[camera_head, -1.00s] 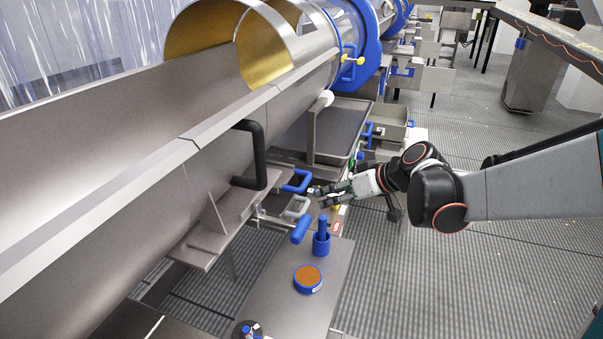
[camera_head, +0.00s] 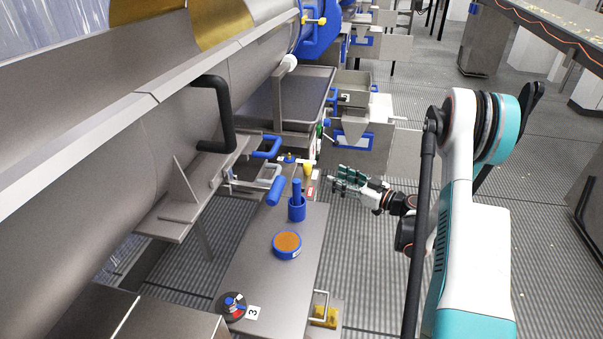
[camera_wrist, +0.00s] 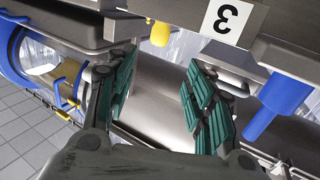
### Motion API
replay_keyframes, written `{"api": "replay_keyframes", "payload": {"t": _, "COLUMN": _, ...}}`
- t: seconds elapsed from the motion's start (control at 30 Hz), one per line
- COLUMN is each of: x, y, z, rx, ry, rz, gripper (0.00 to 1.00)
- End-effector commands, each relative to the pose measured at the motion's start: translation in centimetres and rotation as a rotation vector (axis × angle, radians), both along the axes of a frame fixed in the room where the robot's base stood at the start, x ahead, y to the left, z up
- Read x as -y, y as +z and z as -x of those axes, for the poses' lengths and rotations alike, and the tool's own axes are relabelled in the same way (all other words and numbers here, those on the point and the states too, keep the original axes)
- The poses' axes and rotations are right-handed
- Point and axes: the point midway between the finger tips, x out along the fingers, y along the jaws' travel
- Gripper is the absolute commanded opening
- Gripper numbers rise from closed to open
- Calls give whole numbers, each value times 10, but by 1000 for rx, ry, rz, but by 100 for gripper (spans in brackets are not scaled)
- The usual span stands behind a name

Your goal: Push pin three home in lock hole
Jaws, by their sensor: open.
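A white label with a black 3 (camera_wrist: 227,19) shows upside down in the wrist view. Near it is a yellow knob (camera_wrist: 161,34), which also shows in the head view (camera_head: 308,169). A small blue piece with a yellow tip (camera_head: 290,158) stands by the blue handle (camera_head: 266,147). I cannot tell for sure which piece is pin three, and the lock hole is not clearly visible. My gripper (camera_head: 350,180) is open and empty, to the right of the yellow knob and apart from it. Its green-padded fingers (camera_wrist: 160,95) show in the wrist view.
A blue cup with an upright post (camera_head: 297,208) and a blue-rimmed orange disc (camera_head: 287,244) stand on the metal platform (camera_head: 262,275). A round dial (camera_head: 232,306) sits beside another 3 label at the front. The large drum (camera_head: 150,160) fills the left. Open floor lies right.

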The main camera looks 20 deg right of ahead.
Motion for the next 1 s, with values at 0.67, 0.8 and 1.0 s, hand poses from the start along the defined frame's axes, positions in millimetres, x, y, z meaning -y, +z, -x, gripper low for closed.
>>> {"api": "replay_keyframes", "payload": {"t": 0.67, "x": -40, "y": -4, "z": -72, "rx": 13, "ry": -5, "rz": 0, "gripper": 48}}
{"api": "replay_keyframes", "payload": {"t": 0.8, "x": -43, "y": -5, "z": -78, "rx": 13, "ry": -3, "rz": 0, "gripper": 48}}
{"api": "replay_keyframes", "payload": {"t": 1.0, "x": -56, "y": -10, "z": -100, "rx": 13, "ry": -1, "rz": 0, "gripper": 48}}
